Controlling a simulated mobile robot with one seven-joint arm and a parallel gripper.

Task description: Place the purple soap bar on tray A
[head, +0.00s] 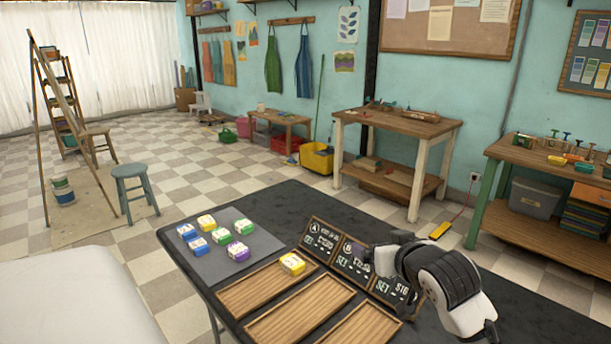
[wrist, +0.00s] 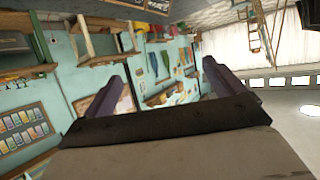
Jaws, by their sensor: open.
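The purple soap bar (head: 238,252), with a pale wrapper band, lies at the front of a grey mat (head: 262,248) on the dark table. Three wooden trays lie in front of small black signs. The tray nearest sign A (head: 317,238), tray A (head: 250,292), holds a yellow soap bar (head: 292,263) near its far end. My arm is right of the trays, over the signs' right end, well away from the purple bar. My gripper (wrist: 163,68) is open and empty in the wrist view, facing the room; no soap shows there.
The middle tray (head: 300,312) and front tray (head: 362,327) look empty. Sign B (head: 352,260) stands upright behind the trays.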

